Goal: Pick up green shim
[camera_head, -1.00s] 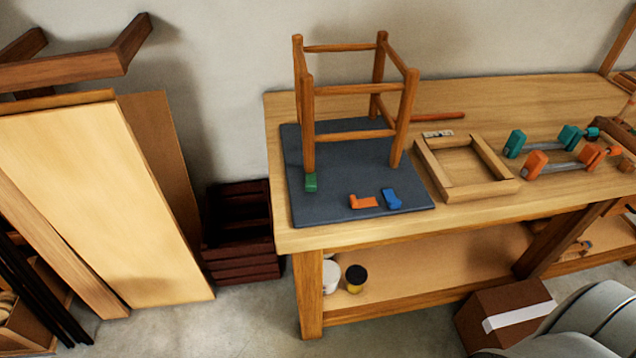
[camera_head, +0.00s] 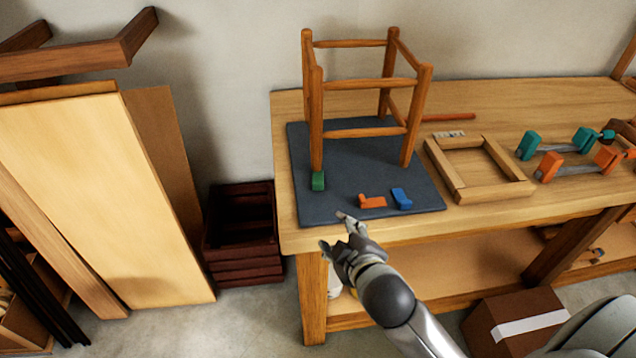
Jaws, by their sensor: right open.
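The green shim (camera_head: 318,181) is a small green block on the dark mat (camera_head: 345,208), at the foot of the stool frame's front left leg. I cannot tell whether it is under the leg or just against it. My right gripper (camera_head: 333,228) is open and empty at the front edge of the bench, in front of and below the green shim and apart from it. My left gripper is not in view.
The wooden stool frame (camera_head: 366,84) stands on the mat. An orange shim (camera_head: 372,202) and a blue shim (camera_head: 401,198) lie right of the green one. A wooden frame (camera_head: 460,185) and clamps (camera_head: 546,167) occupy the bench (camera_head: 500,100) further right. A dark crate (camera_head: 243,234) stands left.

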